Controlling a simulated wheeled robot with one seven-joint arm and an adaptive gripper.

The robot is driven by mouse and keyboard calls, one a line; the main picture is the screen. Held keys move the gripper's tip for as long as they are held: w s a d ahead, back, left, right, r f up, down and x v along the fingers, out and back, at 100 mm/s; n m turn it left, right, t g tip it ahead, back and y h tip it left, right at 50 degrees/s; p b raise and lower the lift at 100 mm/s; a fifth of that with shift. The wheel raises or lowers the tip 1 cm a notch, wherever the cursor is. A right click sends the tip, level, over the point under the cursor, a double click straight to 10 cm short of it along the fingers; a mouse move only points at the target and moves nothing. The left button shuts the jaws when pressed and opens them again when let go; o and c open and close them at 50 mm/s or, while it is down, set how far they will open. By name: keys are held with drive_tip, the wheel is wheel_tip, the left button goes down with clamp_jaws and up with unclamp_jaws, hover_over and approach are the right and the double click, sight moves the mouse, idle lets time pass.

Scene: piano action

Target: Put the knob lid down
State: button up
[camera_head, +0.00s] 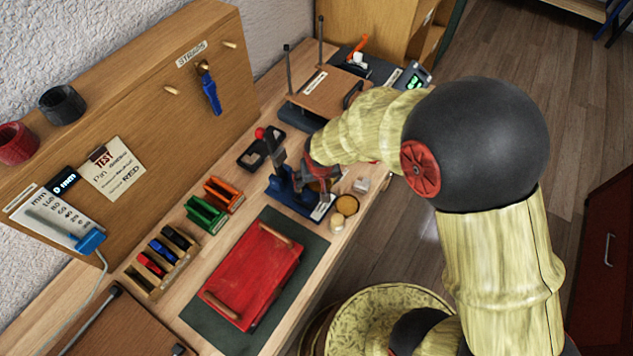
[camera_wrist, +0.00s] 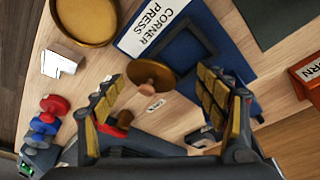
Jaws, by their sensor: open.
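The knob lid (camera_wrist: 133,74) shows in the wrist view as a dark brown disc with a lighter round knob. It lies between my open fingers, beside the blue corner press (camera_wrist: 232,50), and its edge overlaps the press in the picture. I cannot tell whether it touches the press or what it rests on. My gripper (camera_wrist: 160,80) is open, one finger on each side of the lid, with no clear contact. In the head view my gripper (camera_head: 320,183) is over the front of the blue press (camera_head: 290,198), and I cannot make out the lid there.
A round golden dish (camera_wrist: 88,22) and a small white block (camera_wrist: 62,60) lie close by in the wrist view. Red and blue pegs (camera_wrist: 46,122) stand at the left.

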drive_tip(key=p+v, duration=0.3)
drive_tip(key=v, duration=0.9)
drive_tip(key=shift+r, duration=0.15)
drive_tip(key=s+d+r+t, duration=0.1)
drive_tip(key=s+d+r, duration=0.1)
drive_tip(key=d+r, duration=0.3)
drive_tip(key=s+d+r, duration=0.2)
drive_tip(key=r, duration=0.5)
drive_tip(key=s+d+r, duration=0.3)
drive_tip(key=s+r, duration=0.2)
drive_tip(key=s, duration=0.1)
drive_tip(key=s+d+r+m+t, duration=0.1)
drive_tip(key=s+d+r, duration=0.2)
drive_tip(key=s, duration=0.3)
drive_tip(key=shift+s+d+r+t, duration=0.2)
drive_tip(key=shift+d+r+t, duration=0.15)
drive_tip(key=shift+r, duration=0.5)
